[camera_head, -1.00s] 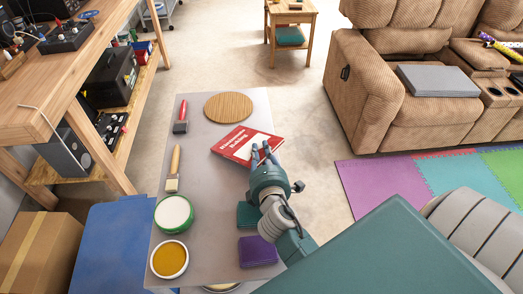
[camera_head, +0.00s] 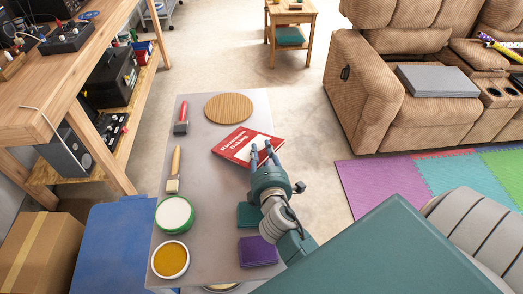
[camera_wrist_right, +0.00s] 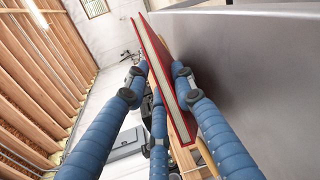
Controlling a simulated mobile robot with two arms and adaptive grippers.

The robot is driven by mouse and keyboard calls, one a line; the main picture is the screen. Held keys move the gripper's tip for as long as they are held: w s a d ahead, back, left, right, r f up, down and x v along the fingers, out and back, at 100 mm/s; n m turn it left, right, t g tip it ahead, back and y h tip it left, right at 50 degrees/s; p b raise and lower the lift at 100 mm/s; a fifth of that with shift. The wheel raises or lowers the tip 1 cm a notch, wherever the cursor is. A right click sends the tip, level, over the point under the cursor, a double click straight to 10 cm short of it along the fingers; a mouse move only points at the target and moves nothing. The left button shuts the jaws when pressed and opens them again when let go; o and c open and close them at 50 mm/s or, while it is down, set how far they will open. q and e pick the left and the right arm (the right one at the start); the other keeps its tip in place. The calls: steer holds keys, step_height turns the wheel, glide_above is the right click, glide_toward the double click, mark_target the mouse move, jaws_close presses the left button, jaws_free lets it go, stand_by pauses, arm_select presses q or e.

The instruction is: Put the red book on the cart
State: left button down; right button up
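The red book (camera_head: 247,145) with white lettering is at the right edge of a long grey top (camera_head: 212,150), its right corner reaching past that edge. My right gripper (camera_head: 262,154) is at the book's near right side. In the right wrist view the book (camera_wrist_right: 165,80) is edge-on between the blue fingers (camera_wrist_right: 160,82), which appear to press on both covers. I cannot tell whether the book rests on the top or is slightly above it. A wheeled cart-like stand (camera_head: 160,12) is partly visible at the upper left. My left gripper is out of view.
The grey top also holds a round wooden board (camera_head: 228,107), brushes, a green-rimmed tin (camera_head: 175,214), an amber tin (camera_head: 170,260) and a purple block (camera_head: 258,251). A workbench (camera_head: 60,80) stands left, a brown recliner (camera_head: 375,100) right.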

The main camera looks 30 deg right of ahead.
steer(key=shift+s+d, duration=0.25)
steer(key=shift+s, duration=0.45)
steer(key=shift+s+d, duration=0.25)
steer(key=shift+s, duration=0.4)
steer(key=shift+s+d, duration=0.25)
steer(key=shift+s, duration=0.45)
steer(key=shift+s+d+r, duration=0.1)
steer(key=shift+s+d, duration=0.15)
steer(key=shift+s, duration=0.45)
steer(key=shift+s+d+f, duration=0.1)
steer(key=shift+s+d, duration=0.1)
steer(key=shift+s, duration=0.45)
steer(key=shift+s+d+r, duration=0.1)
steer(key=shift+s+d, duration=0.15)
steer(key=shift+s, duration=0.45)
steer(key=o, duration=0.6)
steer(key=shift+c, duration=0.2)
step_height(320, 180, up, 10)
